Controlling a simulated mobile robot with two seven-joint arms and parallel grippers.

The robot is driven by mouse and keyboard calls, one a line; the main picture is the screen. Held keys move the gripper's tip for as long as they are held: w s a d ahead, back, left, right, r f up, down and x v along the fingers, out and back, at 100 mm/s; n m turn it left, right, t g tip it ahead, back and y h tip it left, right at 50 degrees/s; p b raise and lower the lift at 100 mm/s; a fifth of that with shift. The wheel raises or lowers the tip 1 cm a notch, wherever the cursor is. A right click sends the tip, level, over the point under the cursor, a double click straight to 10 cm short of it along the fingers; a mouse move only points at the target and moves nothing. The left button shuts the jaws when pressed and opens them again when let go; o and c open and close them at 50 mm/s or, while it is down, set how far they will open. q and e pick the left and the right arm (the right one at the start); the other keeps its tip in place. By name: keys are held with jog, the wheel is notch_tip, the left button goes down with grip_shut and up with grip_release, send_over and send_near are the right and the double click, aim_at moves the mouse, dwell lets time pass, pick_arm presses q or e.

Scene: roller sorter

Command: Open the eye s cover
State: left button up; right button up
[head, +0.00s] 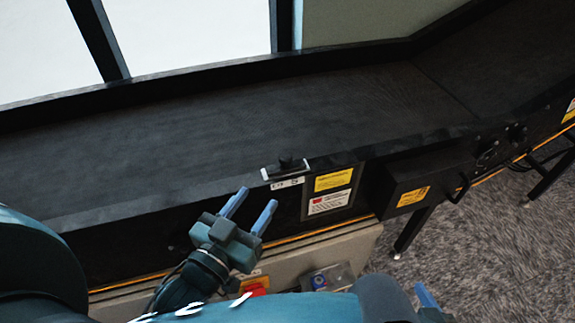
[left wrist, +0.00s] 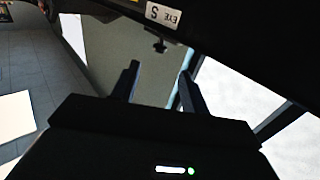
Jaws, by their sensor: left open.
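The eye S cover (head: 286,163) is a small dark piece with a knob, on a pale plate at the conveyor's near edge. A white label (head: 287,183) sits just below it. In the left wrist view the label (left wrist: 163,14) reads EYE S, upside down, with the small dark knob (left wrist: 160,45) near it. I cannot tell whether the cover is open. My left gripper (head: 257,197) is open and empty, below and left of the cover, apart from it. It also shows in the left wrist view (left wrist: 159,70). Part of my right gripper (head: 428,298) shows at the bottom edge.
The dark conveyor (head: 200,130) runs across the view, its belt bare. Yellow and white warning labels (head: 333,181) are right of the cover. A black box (head: 405,190) juts from the side. A grey cabinet (head: 330,250) stands below.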

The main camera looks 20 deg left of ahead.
aim_at(282, 164)
pick_arm(q)
jog(key=w, duration=0.4)
jog(key=w+d, duration=0.1)
jog(key=w, duration=0.3)
jog(key=w+d, duration=0.1)
jog(key=w, duration=0.3)
jog(key=shift+w+d+r, duration=0.1)
jog(key=shift+w+d, duration=0.15)
jog(key=shift+c, duration=0.2)
grip_shut()
